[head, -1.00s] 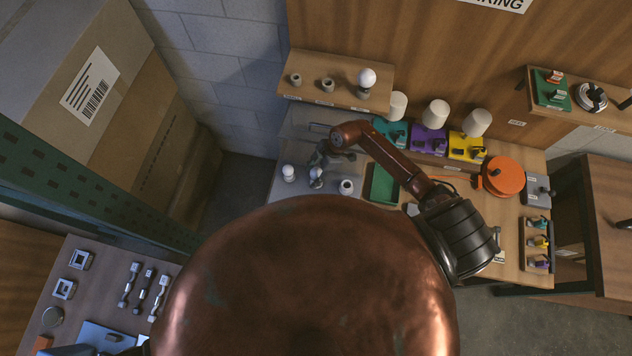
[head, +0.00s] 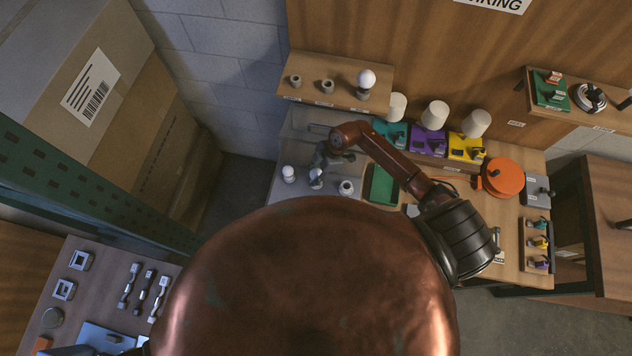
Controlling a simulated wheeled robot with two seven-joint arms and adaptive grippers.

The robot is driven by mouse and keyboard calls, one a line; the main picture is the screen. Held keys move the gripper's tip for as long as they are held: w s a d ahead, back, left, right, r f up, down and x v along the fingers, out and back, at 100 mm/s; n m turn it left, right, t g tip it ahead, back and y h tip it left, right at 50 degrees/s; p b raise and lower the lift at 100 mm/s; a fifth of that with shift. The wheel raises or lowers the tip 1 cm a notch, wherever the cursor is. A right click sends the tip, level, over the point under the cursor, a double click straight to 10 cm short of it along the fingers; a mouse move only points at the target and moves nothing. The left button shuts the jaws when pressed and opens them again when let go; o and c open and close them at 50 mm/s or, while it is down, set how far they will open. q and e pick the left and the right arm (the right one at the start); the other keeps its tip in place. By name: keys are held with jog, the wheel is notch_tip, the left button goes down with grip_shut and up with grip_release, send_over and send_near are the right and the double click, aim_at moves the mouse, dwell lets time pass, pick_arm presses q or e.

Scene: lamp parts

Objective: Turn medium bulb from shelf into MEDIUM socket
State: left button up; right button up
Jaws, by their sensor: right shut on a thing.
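My right gripper (head: 322,164) reaches down over the left part of the workbench, at the row of sockets. It is shut on a pale bulb (head: 316,179), the medium one by its place in the row, at the middle socket. The fingers cover much of the bulb, and the socket under it is hidden, so I cannot tell how deep it sits. To its left stands a white bulb in a socket (head: 289,174). To its right stands a white socket (head: 346,187) with a dark opening. My left gripper is out of view.
The wall shelf (head: 345,97) carries two empty holders (head: 327,86) and a large round bulb (head: 366,78). A green tray (head: 383,186) lies right of the sockets. White shades (head: 435,114) and an orange reel (head: 502,177) stand further right.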

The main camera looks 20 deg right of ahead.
jog(key=shift+w+r+m+t+p, duration=0.2)
jog(key=shift+w+m+t+p, duration=0.1)
jog(key=shift+m+p, duration=0.45)
jog(key=shift+m+t+p, duration=0.3)
jog(key=shift+m+p, duration=0.2)
jog(key=shift+m, duration=0.05)
jog(key=shift+f+m+h, duration=0.1)
jog(key=shift+m+h, duration=0.2)
jog(key=shift+m, duration=0.3)
jog(key=shift+w+d+m+t+h, duration=0.15)
jog(key=shift+m+t, duration=0.2)
jog(key=shift+m, duration=0.4)
jog(key=shift+w+d+m+t+h, duration=0.15)
jog(key=shift+m+t, duration=0.2)
jog(key=shift+m, duration=0.4)
jog(key=o, duration=0.9)
jog(key=shift+a, duration=0.1)
jog(key=shift+c, duration=0.2)
jog(key=shift+f, duration=0.1)
jog(key=shift+s, duration=0.15)
